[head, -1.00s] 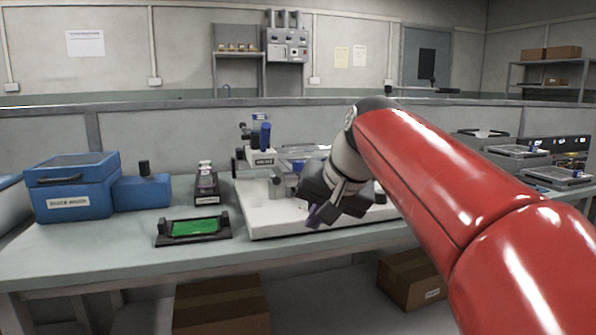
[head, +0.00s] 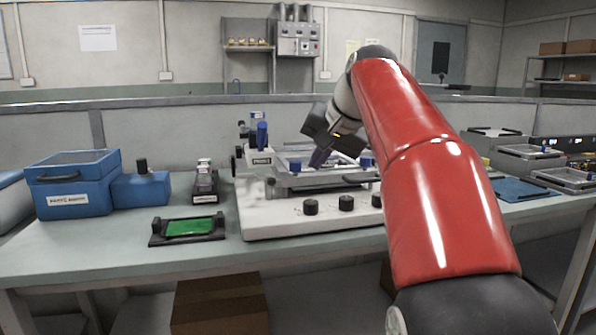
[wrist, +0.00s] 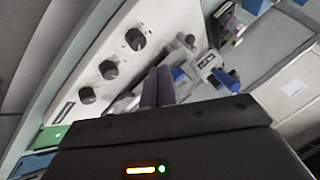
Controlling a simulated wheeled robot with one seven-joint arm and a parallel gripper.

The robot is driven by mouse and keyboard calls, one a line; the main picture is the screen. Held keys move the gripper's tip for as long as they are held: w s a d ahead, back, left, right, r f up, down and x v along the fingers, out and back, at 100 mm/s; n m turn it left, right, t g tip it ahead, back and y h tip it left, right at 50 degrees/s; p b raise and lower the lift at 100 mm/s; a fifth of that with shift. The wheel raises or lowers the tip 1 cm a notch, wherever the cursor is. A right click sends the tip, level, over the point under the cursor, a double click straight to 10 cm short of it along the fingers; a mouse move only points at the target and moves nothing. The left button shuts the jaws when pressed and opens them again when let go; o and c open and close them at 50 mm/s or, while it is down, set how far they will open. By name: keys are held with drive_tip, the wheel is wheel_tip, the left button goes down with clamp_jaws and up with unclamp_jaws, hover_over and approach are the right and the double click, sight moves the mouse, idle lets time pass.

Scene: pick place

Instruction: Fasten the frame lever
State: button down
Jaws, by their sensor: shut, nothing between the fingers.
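A printer with a white base (head: 280,222) stands on the bench, and its grey metal frame (head: 315,181) lies over the base. Small blue-topped parts (head: 295,165) and (head: 366,161) show at the frame's left and right, and a taller blue handle (head: 262,134) rises behind its left end. I cannot tell for sure which one is the frame lever. My gripper (head: 317,159) hangs over the frame, tilted down to the left, fingers shut and empty. In the wrist view the closed fingers (wrist: 158,86) point toward a blue part (wrist: 179,75); contact cannot be told.
Black knobs (head: 311,207) line the base's front. A green board in a black holder (head: 190,228) lies at the front left. A blue box (head: 75,185) and a small labelled device (head: 205,184) stand left. Grey trays (head: 525,158) and a blue mat (head: 520,190) are at the right.

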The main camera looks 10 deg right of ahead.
drive_tip(key=b+x, duration=0.1)
drive_tip(key=x, duration=0.9)
drive_tip(key=shift+a, duration=0.1)
drive_tip(key=shift+w+a+r+p, duration=0.15)
drive_tip(key=shift+w+a+r, duration=0.15)
drive_tip(key=shift+a, duration=0.2)
drive_tip(key=shift+w+a+r+p, duration=0.2)
drive_tip(key=shift+w+a, duration=0.15)
drive_tip(key=shift+a, duration=0.2)
drive_tip(key=shift+w+a+r, duration=0.1)
drive_tip(key=shift+w+a, duration=0.2)
drive_tip(key=shift+a, duration=0.15)
drive_tip(key=shift+s+a, duration=0.1)
drive_tip(key=shift+a, duration=0.1)
drive_tip(key=shift+m+b, duration=0.3)
drive_tip(key=shift+b, duration=0.05)
